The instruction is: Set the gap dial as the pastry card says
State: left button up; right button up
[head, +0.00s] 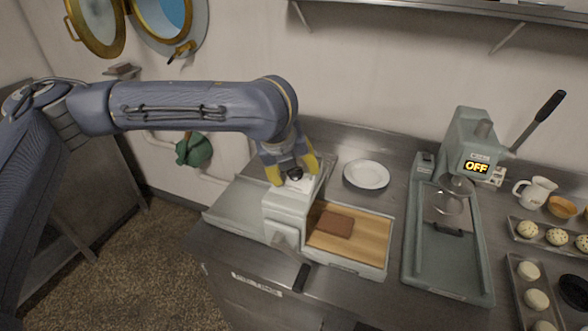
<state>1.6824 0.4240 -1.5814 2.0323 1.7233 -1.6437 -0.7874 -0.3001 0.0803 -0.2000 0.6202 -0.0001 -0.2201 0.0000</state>
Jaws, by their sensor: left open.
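The gap dial (295,175) is a small dark knob on top of the pale grey sheeter (284,212). My left gripper (294,170) points down over it, with its yellow fingers open and one on each side of the dial. I cannot tell whether the fingers touch it. The dial's marks and setting are too small to read. I cannot make out a pastry card or its text in this view. My right gripper is not in view.
The sheeter has a bare left wing (240,208) and a right wooden bed (372,238) bearing a brown slab (335,225). A white plate (366,174) lies behind. A grey machine (470,140) reading OFF, a jug (535,192) and trays of dough balls stand right.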

pick_arm(q)
jog(key=shift+o, duration=0.2)
grip_shut()
dwell(0.4)
jog(key=n, duration=0.5)
jog(key=shift+w+a, duration=0.1)
jog(key=c, duration=1.3)
grip_release()
jog(key=o, duration=1.3)
jog(key=shift+c, duration=0.2)
jog(key=v, duration=1.2)
